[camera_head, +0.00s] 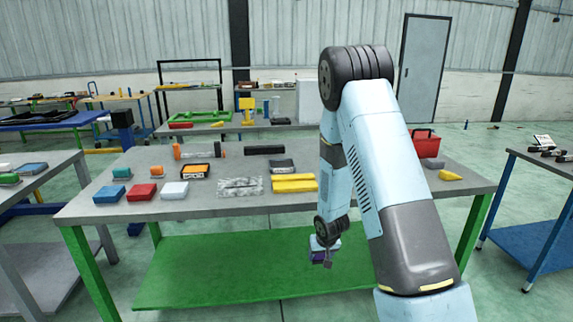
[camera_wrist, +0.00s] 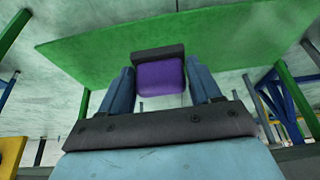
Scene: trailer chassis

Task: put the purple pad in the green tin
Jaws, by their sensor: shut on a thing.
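My gripper (camera_head: 324,250) hangs in front of the front edge of the grey table, lower than its top. In the wrist view my gripper (camera_wrist: 160,72) is shut on the purple pad (camera_wrist: 160,80), which sits between the two blue fingers. A dark bar lies across the pad's far end. In the head view the purple pad (camera_head: 318,256) shows only as a small dark purple patch under the gripper. I cannot make out the green tin for certain in either view.
The grey table (camera_head: 90,212) carries a red block (camera_head: 141,192), a white block (camera_head: 174,190), yellow bars (camera_head: 294,183) and a red toolbox (camera_head: 424,143). A broad green lower shelf (camera_head: 220,265) is bare. Side tables stand left and right.

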